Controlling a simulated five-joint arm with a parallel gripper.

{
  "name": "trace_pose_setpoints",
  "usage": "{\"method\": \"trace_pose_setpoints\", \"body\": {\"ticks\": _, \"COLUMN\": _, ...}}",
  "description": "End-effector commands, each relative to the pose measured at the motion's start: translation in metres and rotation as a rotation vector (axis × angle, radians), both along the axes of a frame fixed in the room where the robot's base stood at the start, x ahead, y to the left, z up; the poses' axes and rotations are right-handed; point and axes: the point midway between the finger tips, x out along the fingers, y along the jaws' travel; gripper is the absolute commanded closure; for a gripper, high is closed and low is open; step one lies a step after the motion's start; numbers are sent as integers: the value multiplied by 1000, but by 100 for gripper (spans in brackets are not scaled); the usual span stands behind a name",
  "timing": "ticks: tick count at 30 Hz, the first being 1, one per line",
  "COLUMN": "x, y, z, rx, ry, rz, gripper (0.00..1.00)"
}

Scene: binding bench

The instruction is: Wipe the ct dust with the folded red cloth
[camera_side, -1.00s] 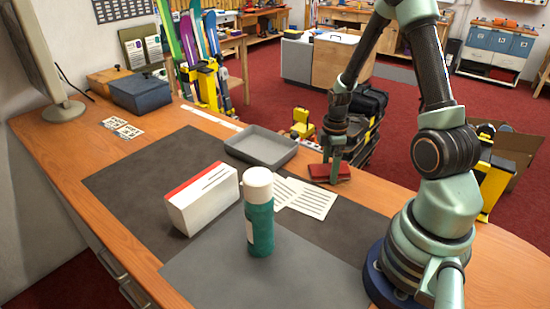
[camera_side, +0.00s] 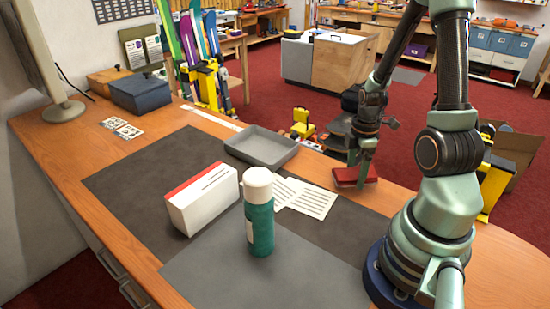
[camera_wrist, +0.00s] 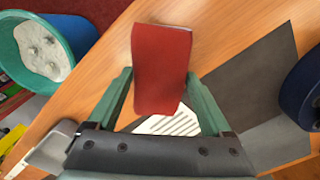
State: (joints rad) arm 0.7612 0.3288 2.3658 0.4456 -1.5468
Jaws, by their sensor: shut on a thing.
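The folded red cloth (camera_side: 350,178) is at the far right edge of the bench, below my gripper (camera_side: 361,163). In the wrist view my gripper (camera_wrist: 160,76) is shut on the cloth (camera_wrist: 160,50), which sits between its two green fingers. I cannot tell whether the cloth touches the bench top or hangs just above it. I cannot make out any dust on the bench in either view.
White printed sheets (camera_side: 305,197), a teal bottle (camera_side: 259,225), a red-and-white box (camera_side: 203,198) and a grey tray (camera_side: 262,147) stand left of the cloth. A teal bin (camera_wrist: 45,50) with pale contents is beyond the bench edge. The dark mat (camera_side: 130,185) is clear at left.

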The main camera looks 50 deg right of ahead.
Motion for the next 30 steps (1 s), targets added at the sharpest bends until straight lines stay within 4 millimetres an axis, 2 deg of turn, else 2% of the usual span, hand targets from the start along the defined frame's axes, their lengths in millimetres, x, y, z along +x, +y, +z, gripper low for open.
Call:
{"method": "trace_pose_setpoints", "body": {"ticks": 18, "x": 1, "y": 0, "z": 54, "rx": -1, "ry": -1, "rz": 0, "gripper": 77}}
{"method": "trace_pose_setpoints", "body": {"ticks": 30, "x": 0, "y": 0, "z": 60, "rx": 1, "ry": 1, "rz": 0, "gripper": 77}}
